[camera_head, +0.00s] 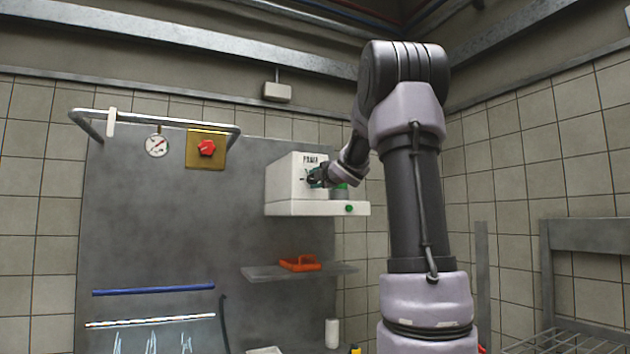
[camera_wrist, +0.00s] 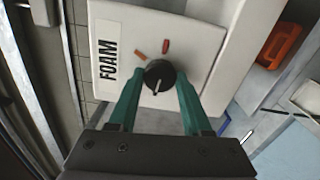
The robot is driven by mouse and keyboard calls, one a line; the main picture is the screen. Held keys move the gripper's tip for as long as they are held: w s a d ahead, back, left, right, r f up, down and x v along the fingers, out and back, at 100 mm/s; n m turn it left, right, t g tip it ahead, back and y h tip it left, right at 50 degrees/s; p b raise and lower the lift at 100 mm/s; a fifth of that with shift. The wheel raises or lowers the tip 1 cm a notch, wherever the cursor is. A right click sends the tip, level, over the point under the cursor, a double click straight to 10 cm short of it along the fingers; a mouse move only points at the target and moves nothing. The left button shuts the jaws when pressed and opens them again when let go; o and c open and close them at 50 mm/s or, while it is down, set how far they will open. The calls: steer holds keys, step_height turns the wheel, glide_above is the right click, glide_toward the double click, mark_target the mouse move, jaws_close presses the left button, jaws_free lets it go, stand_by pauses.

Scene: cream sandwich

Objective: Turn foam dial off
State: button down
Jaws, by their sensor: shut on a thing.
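The foam dial (camera_wrist: 160,74) is a round black knob with a pale pointer line, on a white panel beside a FOAM label (camera_wrist: 108,60). In the wrist view its line points down the picture, toward my wrist. A red mark (camera_wrist: 166,46) and an orange mark (camera_wrist: 140,54) sit above it, apart from the line. My gripper (camera_wrist: 160,80) has its green fingers on both sides of the dial, shut on it. In the head view my gripper (camera_head: 317,177) is at the front of the white machine (camera_head: 287,207) and mostly hides the dial.
A green button (camera_head: 349,208) is on the machine's lower ledge. An orange object (camera_head: 300,263) lies on a metal shelf (camera_head: 262,273) below. A gauge (camera_head: 157,145) and a red knob (camera_head: 207,148) hang on the left. A metal rack (camera_head: 585,235) stands at right.

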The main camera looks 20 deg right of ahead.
steer(key=shift+f+n, duration=0.15)
steer(key=shift+n, duration=0.45)
steer(key=shift+c, duration=1.7)
jaws_free()
steer(key=s, duration=1.1)
steer(key=shift+w, duration=0.1)
